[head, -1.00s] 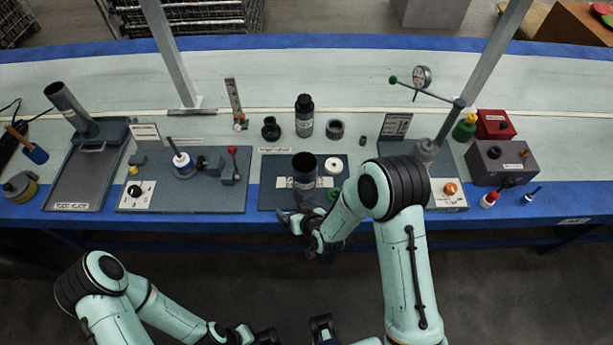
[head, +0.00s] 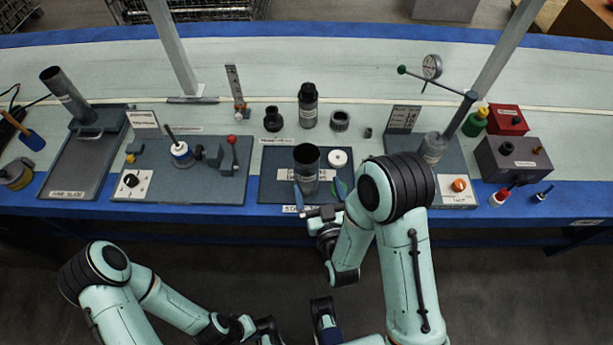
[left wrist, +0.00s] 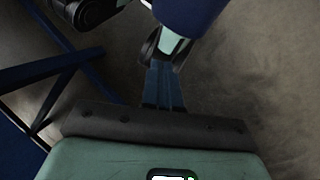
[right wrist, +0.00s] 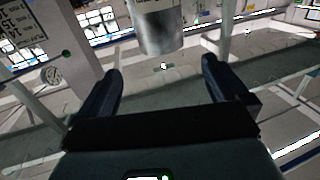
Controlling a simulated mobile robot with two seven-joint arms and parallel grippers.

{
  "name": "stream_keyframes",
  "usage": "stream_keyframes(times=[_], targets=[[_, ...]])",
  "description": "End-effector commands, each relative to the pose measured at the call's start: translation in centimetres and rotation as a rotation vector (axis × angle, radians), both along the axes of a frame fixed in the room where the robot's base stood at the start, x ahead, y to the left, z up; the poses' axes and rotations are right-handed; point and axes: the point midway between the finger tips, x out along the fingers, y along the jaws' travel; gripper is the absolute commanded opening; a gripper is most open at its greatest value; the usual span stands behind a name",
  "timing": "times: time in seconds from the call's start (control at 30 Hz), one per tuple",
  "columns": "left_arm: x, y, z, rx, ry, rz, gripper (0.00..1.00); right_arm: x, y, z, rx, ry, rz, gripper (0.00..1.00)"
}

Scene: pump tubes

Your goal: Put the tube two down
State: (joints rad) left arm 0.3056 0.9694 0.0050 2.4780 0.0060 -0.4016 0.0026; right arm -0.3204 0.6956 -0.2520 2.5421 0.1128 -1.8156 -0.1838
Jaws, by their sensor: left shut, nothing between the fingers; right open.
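A dark grey tube (head: 307,168) stands upright on the middle dark mat (head: 270,165), with an open upper end and a label on its side. My right gripper (head: 320,192) is open at the front edge of this mat, with its two fingers spread near the tube. In the right wrist view the tube (right wrist: 160,25) shows beyond the spread fingers (right wrist: 162,85), with a visible gap to each. A second grey tube (head: 68,95) leans in a holder on the left tray. My left gripper (left wrist: 163,85) is shut and empty, low in front of the bench.
A white ring (head: 337,158) lies on the middle mat. A station with a dial gauge (head: 432,66) and lever is to the right, a clamp station (head: 205,190) to the left.

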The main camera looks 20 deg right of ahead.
Motion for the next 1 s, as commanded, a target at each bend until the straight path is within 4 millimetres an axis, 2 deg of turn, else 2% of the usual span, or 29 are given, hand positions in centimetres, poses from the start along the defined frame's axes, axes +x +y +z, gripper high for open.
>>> stream_keyframes(times=[0.03,0.27,0.9,0.97,1.0], targets=[[0.0,0.0,-1.2,0.001,-0.005,0.002,0.00,0.3,0.0,-0.4,0.002,-0.006,-0.001,1.00],[0.4,0.0,-4.3,0.005,-0.025,0.007,0.00,1.4,-0.1,-0.3,0.007,-0.003,0.003,1.00],[10.6,4.5,-13.2,0.129,-0.302,0.113,0.00,4.1,-0.1,-0.2,0.005,-0.004,0.002,1.00],[11.4,4.9,-13.5,0.138,-0.321,0.120,0.00,4.4,-0.1,-0.2,0.006,-0.003,0.004,1.00],[11.3,4.8,-13.1,0.137,-0.321,0.120,0.00,5.1,-0.1,0.0,0.003,0.001,0.003,1.00]])
